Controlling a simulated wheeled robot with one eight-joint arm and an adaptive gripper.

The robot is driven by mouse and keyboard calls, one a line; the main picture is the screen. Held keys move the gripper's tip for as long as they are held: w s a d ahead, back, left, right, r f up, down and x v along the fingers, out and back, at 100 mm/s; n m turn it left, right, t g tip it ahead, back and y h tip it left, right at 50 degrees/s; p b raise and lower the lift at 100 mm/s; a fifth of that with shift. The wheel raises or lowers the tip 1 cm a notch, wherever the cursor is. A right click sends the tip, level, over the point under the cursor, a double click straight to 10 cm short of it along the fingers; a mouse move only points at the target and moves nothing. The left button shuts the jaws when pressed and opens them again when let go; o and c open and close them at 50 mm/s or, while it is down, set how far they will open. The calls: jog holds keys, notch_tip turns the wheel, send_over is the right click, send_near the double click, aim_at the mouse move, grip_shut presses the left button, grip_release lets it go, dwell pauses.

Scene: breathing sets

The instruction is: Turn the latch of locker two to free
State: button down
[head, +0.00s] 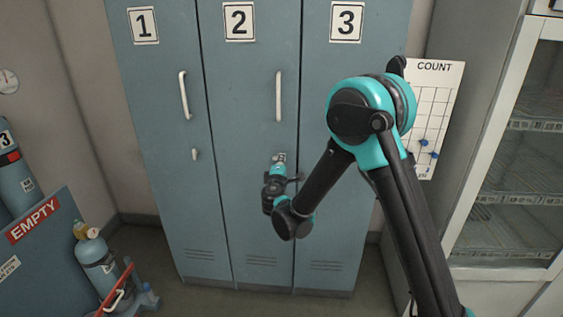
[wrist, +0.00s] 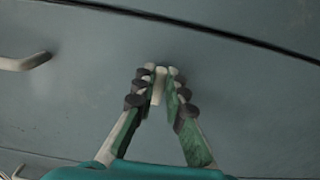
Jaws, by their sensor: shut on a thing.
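Locker two (head: 240,90) is the middle blue-grey door, marked 2, with a long pale vertical handle (head: 278,96). The door looks shut. My gripper (head: 279,160) is at this door, below the handle and near its right edge. In the wrist view my gripper (wrist: 159,82) is shut on the small pale latch (wrist: 158,88), which shows between the fingertips. Most of the latch is hidden by the fingers, so I cannot tell its exact turn. The handle also shows at the left of the wrist view (wrist: 25,62).
Locker one (head: 150,80) has its own handle and small latch (head: 195,154). Locker three (head: 345,60) is partly behind my arm. A COUNT board (head: 433,90) and a glass-fronted cabinet (head: 510,150) stand at right. Cylinders (head: 100,262) and an EMPTY bin (head: 35,235) are at lower left.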

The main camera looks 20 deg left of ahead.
jog(key=c, duration=1.6)
grip_release()
jog(key=shift+o, duration=0.2)
jog(key=shift+s, duration=0.15)
jog(key=v, duration=1.1)
jog(key=shift+s, duration=0.35)
jog(key=shift+f, duration=0.1)
